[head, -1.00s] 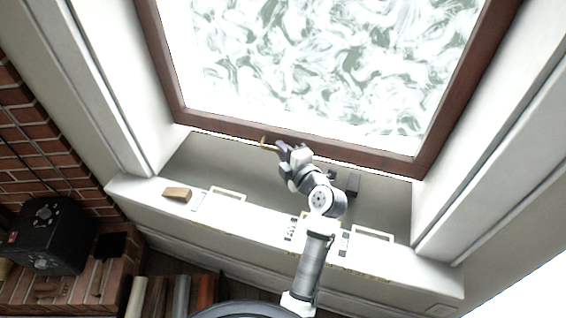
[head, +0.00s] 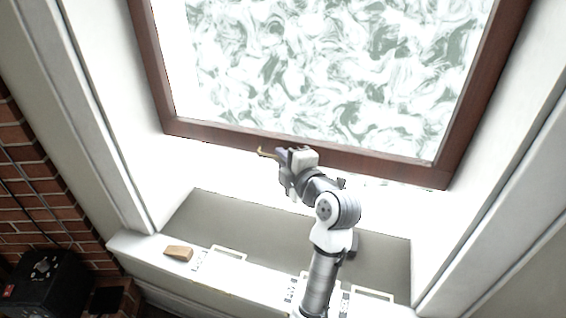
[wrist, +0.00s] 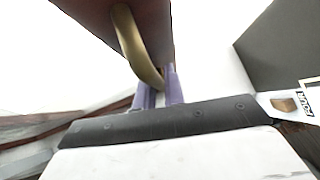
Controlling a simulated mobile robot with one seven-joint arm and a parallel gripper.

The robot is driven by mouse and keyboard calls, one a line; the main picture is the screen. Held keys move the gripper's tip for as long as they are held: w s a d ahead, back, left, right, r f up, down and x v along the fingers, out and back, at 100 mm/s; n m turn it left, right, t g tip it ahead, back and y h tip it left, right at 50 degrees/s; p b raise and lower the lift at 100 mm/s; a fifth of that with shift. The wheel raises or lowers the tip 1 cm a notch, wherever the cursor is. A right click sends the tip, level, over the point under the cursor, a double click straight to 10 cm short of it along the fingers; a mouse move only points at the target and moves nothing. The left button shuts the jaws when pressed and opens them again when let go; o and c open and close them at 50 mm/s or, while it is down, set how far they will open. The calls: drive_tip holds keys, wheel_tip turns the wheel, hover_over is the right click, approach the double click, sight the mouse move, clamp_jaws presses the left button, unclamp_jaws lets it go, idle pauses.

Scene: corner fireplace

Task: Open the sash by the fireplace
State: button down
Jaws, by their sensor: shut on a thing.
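The sash (head: 300,146) is a dark red-brown wooden frame around frosted, swirl-patterned glass. Its bottom rail stands above the grey sill recess, with a bright gap beneath it. A curved brass handle (wrist: 140,52) hangs from the rail's underside in the wrist view; its end also shows in the head view (head: 266,153). My gripper (head: 281,156) is at the rail, left of its middle. Its purple fingers (wrist: 160,92) are shut around the handle's lower end, and the exact contact is partly hidden behind the handle.
A wooden wedge (head: 179,253) lies on the left of the white ledge (head: 255,281), near several labels and pale rectangular outlines. White window reveals stand on both sides. A black box (head: 45,283) and a brick wall (head: 40,205) are at lower left.

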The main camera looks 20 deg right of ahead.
drive_tip(key=shift+r, duration=0.1)
drive_tip(key=c, duration=1.5)
unclamp_jaws()
drive_tip(key=s+b, duration=0.1)
drive_tip(key=s, duration=0.3)
drive_tip(key=s+d+r+b, duration=0.1)
drive_tip(key=s, duration=0.4)
drive_tip(key=s+r+b, duration=0.1)
drive_tip(key=s, duration=0.3)
drive_tip(key=shift+s+d+b, duration=0.3)
drive_tip(key=shift+d+b, duration=0.1)
